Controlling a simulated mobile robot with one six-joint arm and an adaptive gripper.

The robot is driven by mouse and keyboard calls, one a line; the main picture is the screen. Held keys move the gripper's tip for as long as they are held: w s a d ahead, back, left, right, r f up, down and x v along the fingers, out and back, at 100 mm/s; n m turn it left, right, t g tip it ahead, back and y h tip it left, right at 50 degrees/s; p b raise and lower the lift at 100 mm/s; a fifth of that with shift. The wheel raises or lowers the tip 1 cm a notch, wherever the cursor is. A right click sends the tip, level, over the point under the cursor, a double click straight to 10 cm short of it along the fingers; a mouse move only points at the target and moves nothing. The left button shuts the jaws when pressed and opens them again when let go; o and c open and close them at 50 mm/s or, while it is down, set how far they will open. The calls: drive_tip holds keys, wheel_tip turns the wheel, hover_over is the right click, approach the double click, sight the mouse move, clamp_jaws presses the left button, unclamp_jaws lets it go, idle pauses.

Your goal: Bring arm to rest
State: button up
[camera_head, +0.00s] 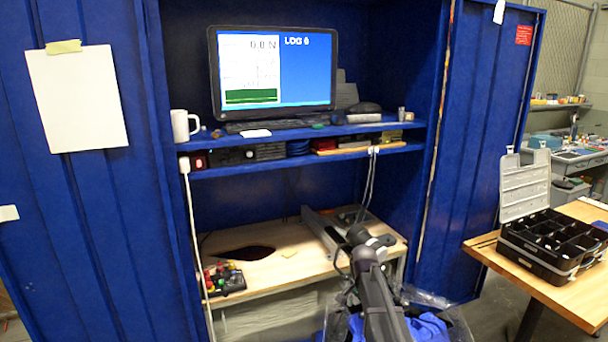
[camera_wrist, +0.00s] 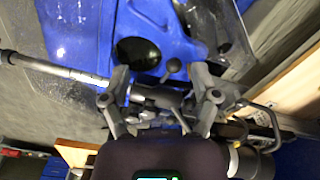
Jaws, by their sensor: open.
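My arm (camera_head: 376,290) rises from the bottom of the head view, in front of the workbench inside the blue cabinet. Its end lies near the right part of the bench top, and the fingers cannot be made out there. In the wrist view my gripper (camera_wrist: 160,78) is open, its two dark fingers spread apart. Nothing is held between them. A blue surface with a dark oval (camera_wrist: 137,50) lies beyond the fingers. A metal rod (camera_wrist: 55,70) comes in from the left behind the left finger.
The wooden workbench (camera_head: 300,262) carries a control box with coloured knobs (camera_head: 224,280) at left and a grey metal fixture (camera_head: 325,228) at right. A shelf above holds a monitor (camera_head: 272,70) and a white mug (camera_head: 181,126). A black organiser tray (camera_head: 545,262) stands on a table at right.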

drive_tip(key=s+f+n+b, duration=0.1)
drive_tip(key=s+n, duration=0.8)
drive_tip(key=s, duration=1.2)
drive_tip(key=shift+s+f+b, duration=0.3)
drive_tip(key=shift+f+b, duration=0.1)
drive_tip(key=shift+f, duration=0.1)
